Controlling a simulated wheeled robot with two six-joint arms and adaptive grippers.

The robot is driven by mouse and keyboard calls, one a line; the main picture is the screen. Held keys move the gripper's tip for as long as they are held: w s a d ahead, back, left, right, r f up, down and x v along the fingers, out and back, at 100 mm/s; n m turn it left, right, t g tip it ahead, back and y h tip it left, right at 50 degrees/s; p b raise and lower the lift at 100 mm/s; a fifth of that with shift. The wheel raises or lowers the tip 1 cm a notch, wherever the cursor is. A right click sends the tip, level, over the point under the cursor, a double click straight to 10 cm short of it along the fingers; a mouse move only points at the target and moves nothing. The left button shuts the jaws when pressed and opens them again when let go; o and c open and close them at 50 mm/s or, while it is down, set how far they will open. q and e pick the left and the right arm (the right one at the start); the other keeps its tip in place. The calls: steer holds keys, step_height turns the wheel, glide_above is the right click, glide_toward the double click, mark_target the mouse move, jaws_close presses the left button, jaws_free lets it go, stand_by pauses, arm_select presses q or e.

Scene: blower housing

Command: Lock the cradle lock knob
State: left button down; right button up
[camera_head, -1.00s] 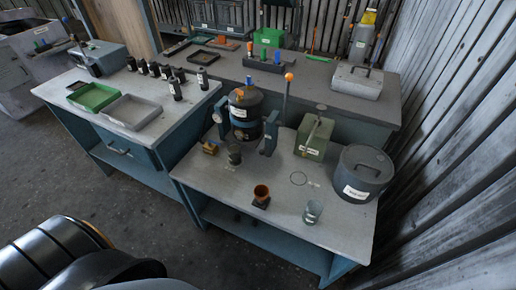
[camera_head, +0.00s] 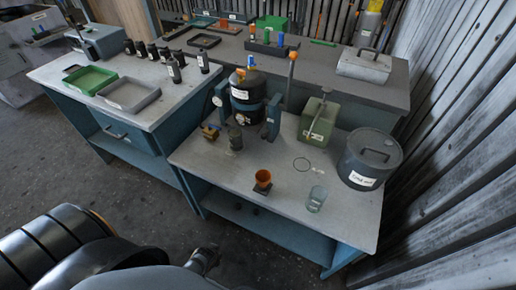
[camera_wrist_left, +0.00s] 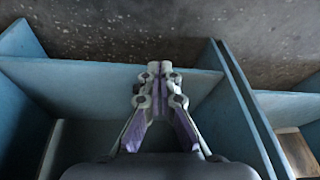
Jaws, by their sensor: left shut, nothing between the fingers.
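The dark round blower housing (camera_head: 245,92) sits between two blue-grey cradle posts, the right one (camera_head: 271,120) standing clear at the front. A small pale round knob-like part (camera_head: 217,101) shows at the left post; I cannot tell whether it is the lock knob or how it is turned. My left gripper (camera_head: 205,258) is low at the bottom of the head view, in front of the bench and well away from the cradle. In the left wrist view, its fingers (camera_wrist_left: 159,68) are together and empty, with blue bench panels and floor beyond. My right gripper is out of view.
A dark cylinder (camera_head: 235,138) stands before the housing.

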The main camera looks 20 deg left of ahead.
mark_target(266, 134)
arm_select(q)
steer(key=w+r+n+t+b, duration=0.25)
steer(key=w+r+b, duration=0.25)
steer(key=w+r, duration=0.55)
steer(key=w+r+n+t+b, duration=0.1)
steer(key=w+r+n+t, duration=0.1)
steer(key=r, duration=0.4)
steer(key=w+r+n+t+y+b, duration=0.1)
steer(key=w+r+n+b, duration=0.1)
steer(key=r, duration=0.4)
steer(key=w+r+n+t+y+b, duration=0.1)
steer(key=w+r+n+t+b, duration=0.1)
steer(key=w+r+n, duration=0.2)
steer(key=shift+w+a+r+t, duration=0.1)
steer(key=shift+w+r+t, duration=0.1)
steer(key=shift+w+r, duration=0.35)
steer(key=shift+w+r+t, duration=0.15)
steer(key=shift+w+r, duration=0.2)
steer(key=shift+r, duration=0.3)
steer(key=w+d+r+n+t, duration=0.1)
steer(key=w+r+n+t, duration=0.3)
steer(key=r+n, duration=0.2)
steer(key=shift+w+d+r+t, duration=0.15)
steer(key=shift+d+r+t, duration=0.15)
steer(key=shift+r, duration=0.1)
steer(key=shift+w+a, duration=0.1)
